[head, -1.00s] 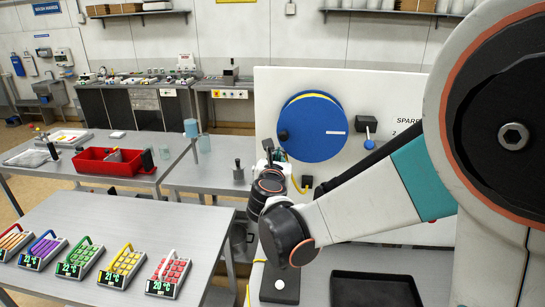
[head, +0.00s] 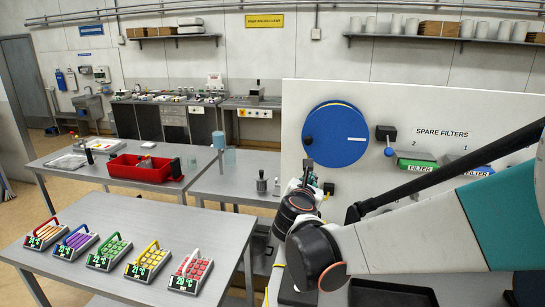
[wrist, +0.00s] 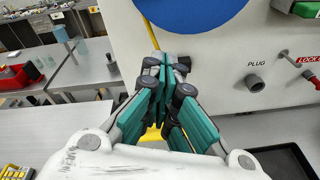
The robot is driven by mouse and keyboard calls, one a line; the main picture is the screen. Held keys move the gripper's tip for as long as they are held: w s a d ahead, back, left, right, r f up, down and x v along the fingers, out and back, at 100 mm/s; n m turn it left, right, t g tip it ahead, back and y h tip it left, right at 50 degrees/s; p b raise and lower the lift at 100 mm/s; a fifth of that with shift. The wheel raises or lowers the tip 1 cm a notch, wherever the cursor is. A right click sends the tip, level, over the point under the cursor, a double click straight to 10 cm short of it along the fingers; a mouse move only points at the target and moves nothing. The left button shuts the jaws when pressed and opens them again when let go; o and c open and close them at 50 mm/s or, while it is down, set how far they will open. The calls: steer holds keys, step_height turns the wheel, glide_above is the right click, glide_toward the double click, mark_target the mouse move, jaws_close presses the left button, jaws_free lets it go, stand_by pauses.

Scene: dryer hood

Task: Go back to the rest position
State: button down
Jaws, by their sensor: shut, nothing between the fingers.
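My gripper (wrist: 167,68) is shut and empty in the wrist view, its teal-sided fingers together. They point toward the white panel (wrist: 225,70), below a blue disc (wrist: 190,12). In the head view my gripper (head: 308,172) is small and partly hidden behind my dark wrist, in front of the panel just below the blue disc (head: 335,135). My arm reaches in from the right edge. I cannot tell from the pictures whether the fingertips touch the panel.
Spare filters (head: 417,164) sit on the panel at right. A black tray (head: 392,294) lies below my arm. Several keypad-like blocks (head: 145,262) stand on the left table. A red bin (head: 140,168) is on the table behind. A yellow cable (wrist: 148,30) hangs near my fingers.

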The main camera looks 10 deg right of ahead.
steer(key=s+d+f+m+g+y+b, duration=0.1)
steer(key=s+d+f+m+g+b, duration=0.2)
steer(key=s+f+m, duration=0.45)
steer(key=s+d+f+m+g+b, duration=0.25)
steer(key=s+f+m+b, duration=0.25)
steer(key=s+m, duration=0.4)
steer(key=s+a+f+m+g+y+b, duration=0.1)
steer(key=s+a+f+m+y+b, duration=0.1)
steer(key=s+f+m, duration=0.3)
steer(key=s+a+f+m+g+y+b, duration=0.1)
steer(key=s+f+m+b, duration=0.4)
steer(key=s, duration=0.6)
steer(key=shift+a+f+m+y, duration=0.35)
steer(key=shift+f+m+y, duration=0.35)
steer(key=shift+m+y, duration=0.15)
steer(key=shift+s+d, duration=0.15)
